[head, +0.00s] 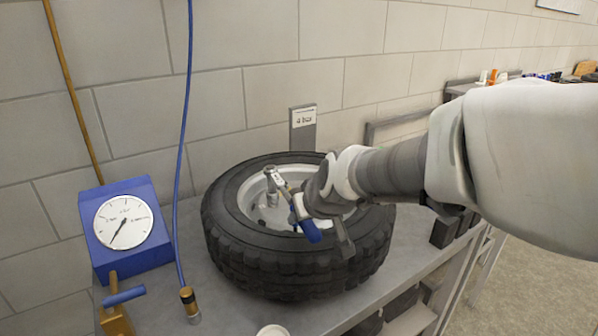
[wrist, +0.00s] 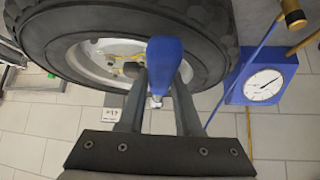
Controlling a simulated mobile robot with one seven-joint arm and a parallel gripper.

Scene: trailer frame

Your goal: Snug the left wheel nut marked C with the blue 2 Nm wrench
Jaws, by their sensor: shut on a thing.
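My gripper (head: 303,205) is shut on the blue-handled wrench (head: 312,231) over the wheel. The blue handle (wrist: 164,62) sits between the two fingers (wrist: 160,92) in the wrist view. The wrench's metal end reaches up and left over the pale rim (head: 246,197), close to a grey upright socket-like part (head: 271,182). I cannot tell whether they touch. The black tyre (head: 290,275) lies flat on the bench. The rim also shows in the wrist view (wrist: 92,62). No nut marked C is readable, and my arm hides the right part of the rim.
A blue gauge box (head: 135,258) stands left of the wheel, with a blue hose (head: 183,130) and brass fitting (head: 189,300) between them.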

